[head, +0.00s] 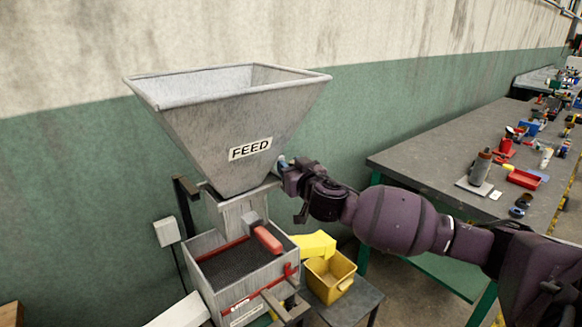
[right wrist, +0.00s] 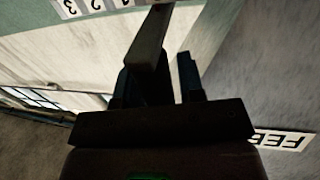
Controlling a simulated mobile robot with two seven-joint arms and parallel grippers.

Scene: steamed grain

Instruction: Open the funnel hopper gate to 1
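The grey metal funnel hopper (head: 215,130) with a FEED label stands in the middle left of the head view. My right gripper (head: 287,172) is at the hopper's lower right side, by its neck. In the right wrist view, a grey bar (right wrist: 151,38), which looks like the gate lever, reaches in between the fingers of my right gripper (right wrist: 162,80). A gap shows between the bar and the right finger, so the gripper looks open around it. A number strip (right wrist: 97,5) shows at the top left of that view. The gate plate itself cannot be made out. My left gripper is out of view.
Below the hopper is a box with a dark screen (head: 235,262) and a red-handled tool (head: 267,239). A yellow bin (head: 330,278) sits on a small dark stand to its right. A long workbench (head: 440,150) with several items runs along the right. The green-and-cream wall is behind.

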